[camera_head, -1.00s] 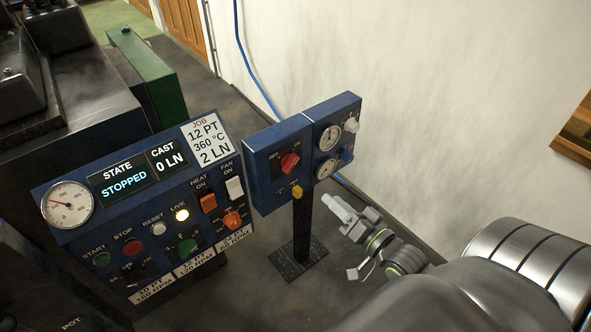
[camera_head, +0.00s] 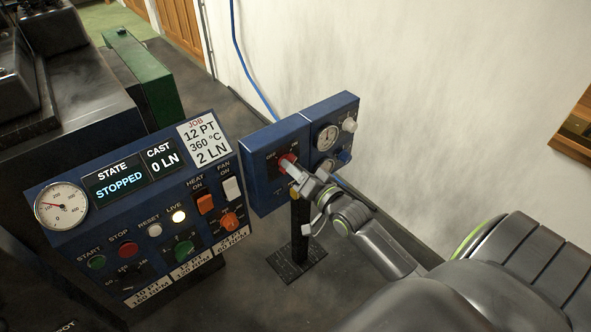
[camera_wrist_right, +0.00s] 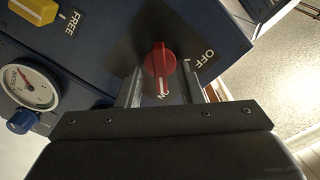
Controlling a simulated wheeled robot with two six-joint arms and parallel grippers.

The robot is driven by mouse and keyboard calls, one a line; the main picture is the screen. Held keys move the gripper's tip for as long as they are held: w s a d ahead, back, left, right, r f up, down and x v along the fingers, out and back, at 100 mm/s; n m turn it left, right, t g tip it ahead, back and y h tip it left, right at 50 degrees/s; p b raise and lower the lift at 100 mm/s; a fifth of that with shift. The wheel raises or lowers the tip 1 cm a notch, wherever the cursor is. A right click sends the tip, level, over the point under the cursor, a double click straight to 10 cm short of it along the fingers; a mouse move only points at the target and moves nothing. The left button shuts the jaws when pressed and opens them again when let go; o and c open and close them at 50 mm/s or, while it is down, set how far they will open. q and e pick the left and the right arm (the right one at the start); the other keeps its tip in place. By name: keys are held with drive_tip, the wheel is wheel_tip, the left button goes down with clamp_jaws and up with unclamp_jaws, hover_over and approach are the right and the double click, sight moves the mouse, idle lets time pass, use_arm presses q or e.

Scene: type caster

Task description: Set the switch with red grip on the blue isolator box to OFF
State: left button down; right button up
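The blue isolator box (camera_head: 262,195) stands on a dark post beside the control panel. Its red grip (camera_head: 286,161) shows partly behind my right gripper in the head view. In the right wrist view the red grip (camera_wrist_right: 160,62) lies between the two fingers of my right gripper (camera_wrist_right: 160,76). The fingers are apart, one on each side, with gaps visible. The OFF label (camera_wrist_right: 202,61) is to the upper right of the grip. My left gripper is not in view.
A yellow knob (camera_wrist_right: 34,9) marked FREE sits on the same box. The control panel (camera_head: 165,240) reads STOPPED and stands close on the left. A pale wall is behind.

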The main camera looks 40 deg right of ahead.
clamp_jaws()
drive_tip(key=shift+n, duration=0.4)
use_arm(q)
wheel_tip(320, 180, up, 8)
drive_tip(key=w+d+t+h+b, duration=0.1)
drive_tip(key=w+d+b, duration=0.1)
drive_tip(key=b, duration=0.3)
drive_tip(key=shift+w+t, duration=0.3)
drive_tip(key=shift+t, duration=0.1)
use_arm(e)
drive_tip(key=n, duration=1.7)
drive_tip(key=shift+a, duration=0.1)
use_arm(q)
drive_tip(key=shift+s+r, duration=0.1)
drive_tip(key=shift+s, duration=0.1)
use_arm(e)
drive_tip(key=shift+n, duration=0.3)
